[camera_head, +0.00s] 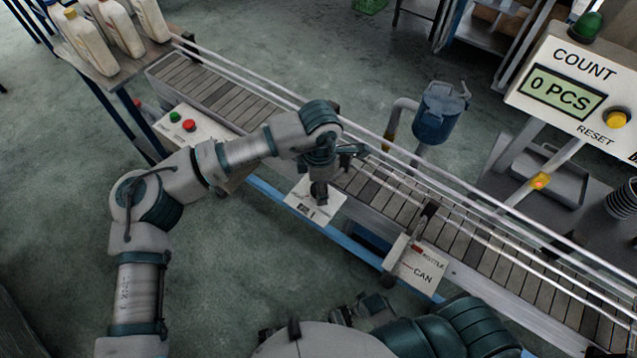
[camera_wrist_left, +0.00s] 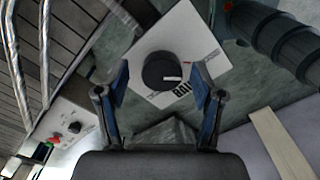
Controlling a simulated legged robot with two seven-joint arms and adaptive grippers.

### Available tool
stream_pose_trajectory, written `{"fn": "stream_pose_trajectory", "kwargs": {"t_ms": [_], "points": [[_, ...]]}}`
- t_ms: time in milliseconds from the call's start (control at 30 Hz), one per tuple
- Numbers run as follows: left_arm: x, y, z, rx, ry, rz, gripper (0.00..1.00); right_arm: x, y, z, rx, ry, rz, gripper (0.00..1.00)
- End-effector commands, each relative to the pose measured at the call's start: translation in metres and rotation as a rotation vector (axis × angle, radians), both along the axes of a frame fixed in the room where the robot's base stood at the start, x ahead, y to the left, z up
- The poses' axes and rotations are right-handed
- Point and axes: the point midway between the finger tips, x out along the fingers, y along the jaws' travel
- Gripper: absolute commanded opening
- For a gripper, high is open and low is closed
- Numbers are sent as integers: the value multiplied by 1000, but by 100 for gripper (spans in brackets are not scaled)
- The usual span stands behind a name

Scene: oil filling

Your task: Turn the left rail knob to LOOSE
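The left rail knob (camera_wrist_left: 160,71) is a round black knob with a white mark pointing right, on a tilted white plate (camera_wrist_left: 188,38). Part of the plate's lettering is hidden. In the wrist view my left gripper (camera_wrist_left: 161,84) is open, with one blue-padded finger on each side of the knob and visible gaps between. Whether the fingertips are level with the knob or above it, I cannot tell. In the head view my left gripper points down over the same plate (camera_head: 299,197), covering most of the knob. Parts of my right arm show at the bottom; its fingers are unclear.
The slatted conveyor (camera_head: 375,190) with metal rails runs behind the plate. A second plate (camera_head: 420,273) reading BOTTLE and CAN is to the right. White bottles (camera_head: 90,45) stand at upper left. A counter box (camera_head: 570,90) reads 0 PCS. Red and green buttons (camera_head: 182,122) are left.

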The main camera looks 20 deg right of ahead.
Motion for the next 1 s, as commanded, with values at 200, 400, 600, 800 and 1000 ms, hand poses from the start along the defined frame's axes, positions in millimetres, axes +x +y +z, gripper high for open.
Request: {"fn": "stream_pose_trajectory", "kwargs": {"t_ms": [200,400,600,800,1000], "points": [[-1,0,0,2,1,-1,68,-1,-1,0,-1,2,1,40],[0,1,20,1,0,0,68,-1,0,1,-2,0,1,40],[0,-1,65,1,-1,-1,68,-1,0,0,-1,0,0,40],[1,-3,102,2,0,-1,68,-1,0,0,-1,0,0,40],[1,-3,117,3,3,-1,68,-1,0,0,-1,0,0,40]]}}
